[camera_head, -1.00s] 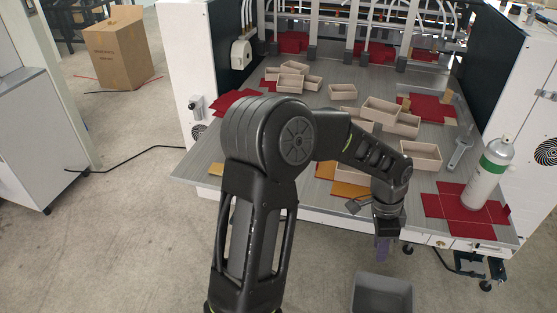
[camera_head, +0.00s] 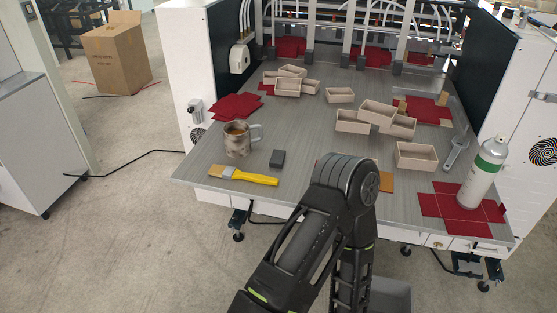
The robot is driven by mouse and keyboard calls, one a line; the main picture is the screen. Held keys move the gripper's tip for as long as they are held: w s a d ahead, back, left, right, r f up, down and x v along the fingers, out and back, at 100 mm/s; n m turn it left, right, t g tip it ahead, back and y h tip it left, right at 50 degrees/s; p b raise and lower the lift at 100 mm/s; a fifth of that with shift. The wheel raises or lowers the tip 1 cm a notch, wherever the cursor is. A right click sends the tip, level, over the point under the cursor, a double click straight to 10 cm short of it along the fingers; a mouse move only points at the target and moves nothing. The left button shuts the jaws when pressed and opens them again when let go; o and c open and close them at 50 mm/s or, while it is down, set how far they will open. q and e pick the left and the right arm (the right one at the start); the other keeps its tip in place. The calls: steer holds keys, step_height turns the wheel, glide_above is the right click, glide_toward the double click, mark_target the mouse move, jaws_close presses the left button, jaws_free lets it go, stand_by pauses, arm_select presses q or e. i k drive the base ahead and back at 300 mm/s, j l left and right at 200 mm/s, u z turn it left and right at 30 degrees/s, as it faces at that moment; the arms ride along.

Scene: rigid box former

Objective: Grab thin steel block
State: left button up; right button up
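One of my arms rises from the bottom centre and bends at a black joint in front of the table edge. Its forearm points down, and its gripper is out of sight. My other gripper is not in view either. Nothing touches the grey block.
Several open boxes (camera_head: 416,157), a wrench (camera_head: 457,151), a spray can (camera_head: 483,172) and red sheets (camera_head: 463,207) occupy the right. A grey bin (camera_head: 391,295) stands below the table.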

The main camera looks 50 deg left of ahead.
mark_target(277, 157)
steer(key=u, duration=1.95)
steer(key=i+l, duration=0.25)
steer(key=i, duration=0.2)
